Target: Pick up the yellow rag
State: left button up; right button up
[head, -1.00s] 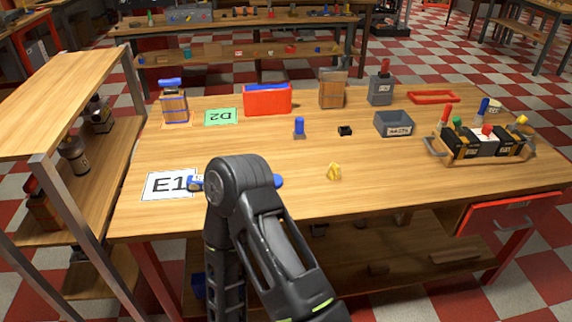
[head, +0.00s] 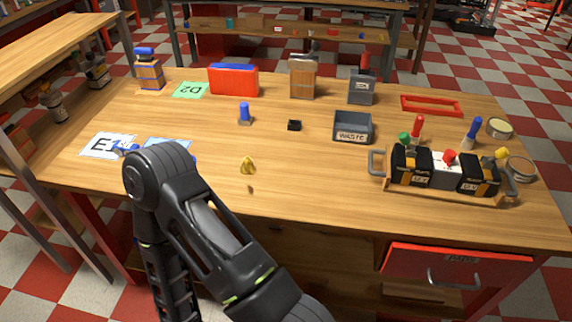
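The yellow rag (head: 248,166) appears as a small crumpled yellow thing on the wooden workbench (head: 300,190), near its front edge and left of the middle. Nothing touches it. One of my arms is bent in front of the bench, with its elbow just left of the rag and covering part of the front edge. Neither of my grippers shows in the head view, so I cannot see whether they are open or shut.
A grey WASTE bin (head: 352,127), a small black part (head: 294,125) and a blue-topped item (head: 245,114) stand behind the rag. A wooden carrier (head: 445,186) with several tools is at the right. An open red drawer (head: 455,262) juts out below.

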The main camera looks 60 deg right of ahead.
aim_at(248, 167)
jog(key=k+l, duration=0.25)
jog(key=k, duration=0.15)
jog(key=k+l, duration=0.25)
jog(key=k, duration=0.15)
